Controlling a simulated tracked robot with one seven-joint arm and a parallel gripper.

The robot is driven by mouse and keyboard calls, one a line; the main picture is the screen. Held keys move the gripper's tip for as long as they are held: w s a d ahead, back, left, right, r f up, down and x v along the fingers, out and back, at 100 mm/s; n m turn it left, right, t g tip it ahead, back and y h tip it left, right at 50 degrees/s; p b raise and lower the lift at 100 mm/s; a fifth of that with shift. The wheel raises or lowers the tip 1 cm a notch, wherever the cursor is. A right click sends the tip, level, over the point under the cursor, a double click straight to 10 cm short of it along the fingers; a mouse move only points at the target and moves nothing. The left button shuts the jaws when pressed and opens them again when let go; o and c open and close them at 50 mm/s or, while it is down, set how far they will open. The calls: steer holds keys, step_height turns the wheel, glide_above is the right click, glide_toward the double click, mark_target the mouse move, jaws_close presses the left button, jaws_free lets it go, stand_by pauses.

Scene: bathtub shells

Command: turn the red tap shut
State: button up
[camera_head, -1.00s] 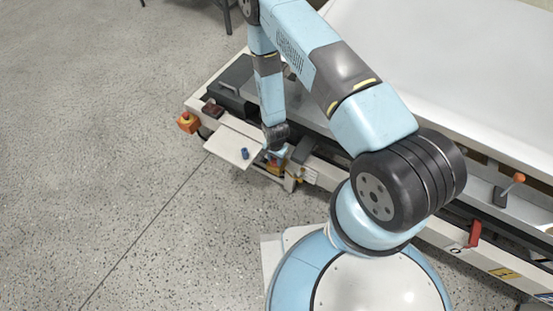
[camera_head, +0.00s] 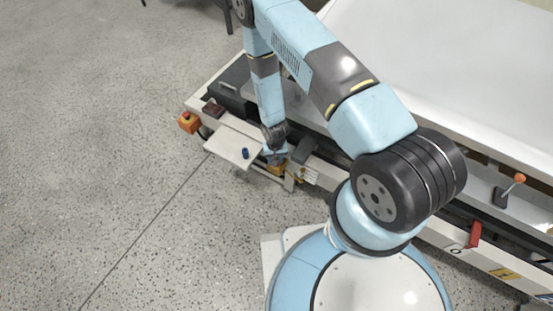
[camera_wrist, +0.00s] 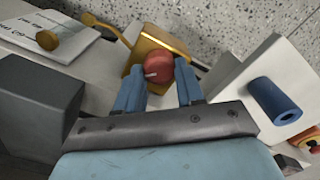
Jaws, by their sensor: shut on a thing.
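The red tap (camera_wrist: 158,68) is a round red knob on a brass-yellow body (camera_wrist: 150,50) in the wrist view. A short pale mark shows on the knob. My gripper (camera_wrist: 160,78) has its two blue fingers on either side of the knob and is shut on it. In the head view my gripper (camera_head: 276,158) is low at the front edge of the long machine, beside the small white shelf. The knob is hidden there behind my gripper, with a little of the yellow body showing.
A blue cylinder (camera_wrist: 274,98) stands on the white shelf (camera_head: 232,147) close by. A dark grey block (camera_wrist: 40,105) is at left in the wrist view. An orange-red button box (camera_head: 189,122) and a red lever (camera_head: 474,234) are on the machine. The left floor is clear.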

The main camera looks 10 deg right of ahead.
steer(key=n, duration=0.5)
steer(key=shift+s+n, duration=0.15)
steer(key=shift+n, duration=0.15)
steer(key=shift+a+n, duration=0.1)
steer(key=shift+n, duration=2.1)
steer(key=shift+s, duration=0.1)
steer(key=o, duration=1)
steer(key=shift+o, duration=0.2)
steer(key=shift+w+r, duration=0.2)
steer(key=shift+r, duration=0.4)
step_height(320, 180, up, 12)
steer(key=shift+r, duration=0.25)
